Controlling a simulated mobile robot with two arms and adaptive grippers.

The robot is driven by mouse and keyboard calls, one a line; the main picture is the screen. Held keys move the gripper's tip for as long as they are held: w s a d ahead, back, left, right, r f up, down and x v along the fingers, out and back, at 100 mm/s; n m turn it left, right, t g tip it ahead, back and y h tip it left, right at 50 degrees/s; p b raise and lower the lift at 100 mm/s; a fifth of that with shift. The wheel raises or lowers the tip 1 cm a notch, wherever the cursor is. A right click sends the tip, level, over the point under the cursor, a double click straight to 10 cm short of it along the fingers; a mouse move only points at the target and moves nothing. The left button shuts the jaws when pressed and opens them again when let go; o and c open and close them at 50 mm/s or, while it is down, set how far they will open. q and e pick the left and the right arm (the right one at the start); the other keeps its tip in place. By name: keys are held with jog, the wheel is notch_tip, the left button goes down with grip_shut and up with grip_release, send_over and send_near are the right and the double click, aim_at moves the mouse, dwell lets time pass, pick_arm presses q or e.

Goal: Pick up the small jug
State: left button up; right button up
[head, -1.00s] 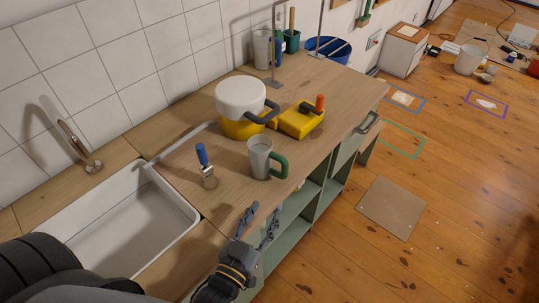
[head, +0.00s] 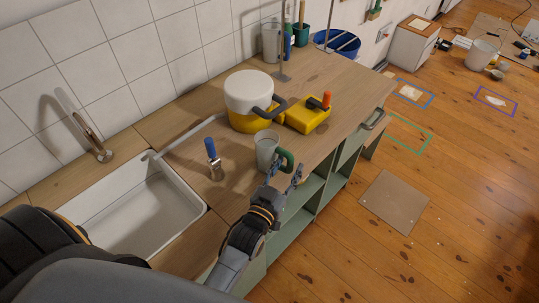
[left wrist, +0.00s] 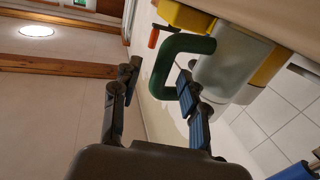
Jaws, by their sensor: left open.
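The small jug (head: 265,150) is pale grey with a dark green handle (head: 286,160), and stands upright on the wooden counter (head: 190,135). My left gripper (head: 285,173) is open at the handle side of the jug, partly overlapping it in the head view. In the left wrist view my left gripper (left wrist: 160,75) has its fingers apart. The green handle (left wrist: 187,43) reaches into the space before the fingers, close to the right-hand finger. The jug body (left wrist: 228,65) is beyond that finger. I cannot tell whether they touch. My right gripper is not in view.
A white and yellow pot (head: 249,92) and a yellow box (head: 308,118) with an orange knob stand behind the jug. Green shelving (head: 315,190) lies below the counter's front edge.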

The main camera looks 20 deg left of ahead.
pick_arm(q)
jog(key=shift+w, duration=1.15)
grip_shut()
jog(key=shift+r, duration=0.1)
